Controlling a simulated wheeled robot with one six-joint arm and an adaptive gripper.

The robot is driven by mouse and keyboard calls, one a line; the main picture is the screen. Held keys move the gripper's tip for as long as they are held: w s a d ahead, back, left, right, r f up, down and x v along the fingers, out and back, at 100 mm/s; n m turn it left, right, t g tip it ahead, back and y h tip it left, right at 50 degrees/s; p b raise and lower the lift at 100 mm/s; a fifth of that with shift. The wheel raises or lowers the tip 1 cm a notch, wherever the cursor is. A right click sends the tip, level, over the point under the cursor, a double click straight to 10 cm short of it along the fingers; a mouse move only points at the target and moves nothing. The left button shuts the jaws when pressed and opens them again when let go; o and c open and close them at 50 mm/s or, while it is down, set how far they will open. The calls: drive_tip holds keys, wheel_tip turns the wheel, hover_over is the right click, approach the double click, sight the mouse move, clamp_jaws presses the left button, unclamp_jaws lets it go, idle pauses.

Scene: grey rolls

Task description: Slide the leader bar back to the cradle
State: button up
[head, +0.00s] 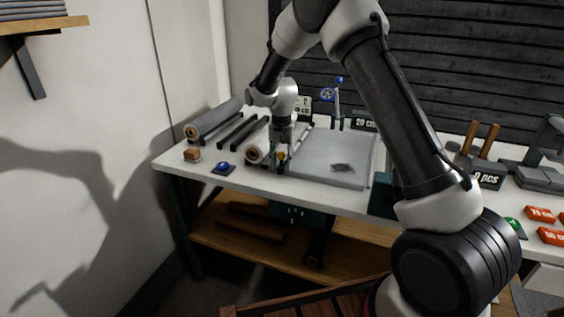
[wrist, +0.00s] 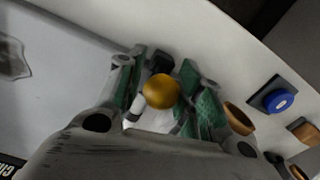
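An orange ball-shaped knob (wrist: 162,91) sits between the green-padded fingers of my gripper (wrist: 167,85) in the wrist view. The pads lie close on both sides of it; I cannot tell whether they press on it. In the head view my gripper (head: 281,155) points down at the front left corner of the grey plate (head: 335,165), and the knob shows small and partly covered. A thin grey bar (wrist: 75,27) runs along the plate's edge in the wrist view; its join to the knob is hidden. I cannot clearly pick out the cradle.
A large grey roll (head: 215,119) lies at the left; another roll's brown core (head: 254,154) is close to my gripper. Dark rails (head: 238,132) lie between them. A blue button (head: 223,166) and a wooden block (head: 192,155) are near the front edge. A grey scrap (head: 343,167) lies on the plate.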

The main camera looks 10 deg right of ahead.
drive_tip(key=shift+s, duration=0.1)
wheel_tip(320, 180, up, 12)
drive_tip(key=shift+f, duration=0.1)
idle(0.4)
drive_tip(key=shift+c, duration=0.5)
